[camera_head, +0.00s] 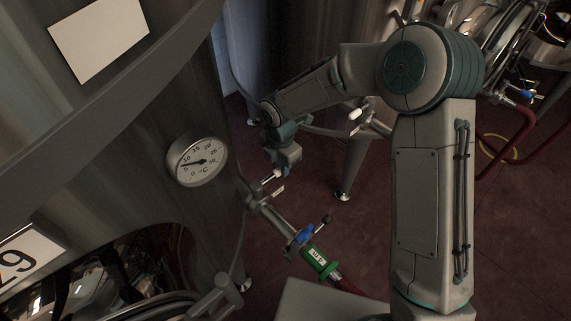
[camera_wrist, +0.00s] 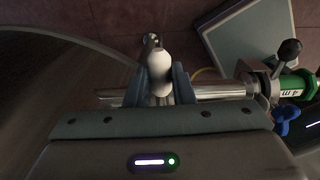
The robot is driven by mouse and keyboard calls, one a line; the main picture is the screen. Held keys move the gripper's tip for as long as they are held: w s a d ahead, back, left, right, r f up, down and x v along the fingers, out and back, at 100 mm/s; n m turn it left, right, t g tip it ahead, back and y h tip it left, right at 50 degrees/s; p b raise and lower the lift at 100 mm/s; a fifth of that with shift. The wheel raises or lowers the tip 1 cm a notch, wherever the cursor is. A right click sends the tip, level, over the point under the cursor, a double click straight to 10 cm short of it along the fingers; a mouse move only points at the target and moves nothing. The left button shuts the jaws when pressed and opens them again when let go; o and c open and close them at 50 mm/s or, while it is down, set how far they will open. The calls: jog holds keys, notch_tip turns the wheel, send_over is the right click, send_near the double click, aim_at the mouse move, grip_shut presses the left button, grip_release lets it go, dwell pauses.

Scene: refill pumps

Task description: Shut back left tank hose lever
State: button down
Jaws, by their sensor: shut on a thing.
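A lever with a white knob (camera_head: 272,176) is on the metal pipe (camera_head: 268,207) that comes out of the tank with the dial. In the wrist view the white knob (camera_wrist: 160,62) sits between the two fingers of my gripper (camera_wrist: 162,86), which is shut on it. My gripper (camera_head: 284,160) also shows in the head view, reaching down to the lever from above. Farther along the pipe are a blue handle (camera_head: 305,233), a dark-knobbed lever (camera_head: 326,219) and a green hose coupling (camera_head: 317,259). The lever's lower part is hidden in the wrist view.
The tank with the round dial (camera_head: 197,161) fills the left side. Another white-knobbed lever (camera_head: 356,114) is on a pipe farther back. A tank leg (camera_head: 349,170) stands behind my gripper. Red hoses (camera_head: 510,140) lie at right on the reddish floor (camera_head: 340,220).

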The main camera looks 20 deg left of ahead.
aim_at(280, 167)
jog(key=shift+a, duration=0.1)
jog(key=c, duration=1.3)
grip_release()
jog(key=shift+a, duration=0.1)
jog(key=shift+o, duration=0.2)
jog(key=shift+r, duration=0.1)
notch_tip(280, 167, up, 14)
jog(key=s+d+r+m+t, duration=0.1)
jog(key=s+d+r+m, duration=0.15)
jog(key=d+m, duration=0.55)
jog(key=s+d+r+m+h, duration=0.1)
jog(key=s+d+r+m, duration=0.15)
jog(key=d+m, duration=0.5)
jog(key=s+d+r+m+t, duration=0.1)
jog(key=s+d+r+m, duration=0.15)
jog(key=d+m, duration=0.6)
jog(key=s+d+f+m+t+y, duration=0.1)
jog(key=s+d+m, duration=0.5)
jog(key=s+d, duration=0.2)
jog(key=shift+f, duration=0.3)
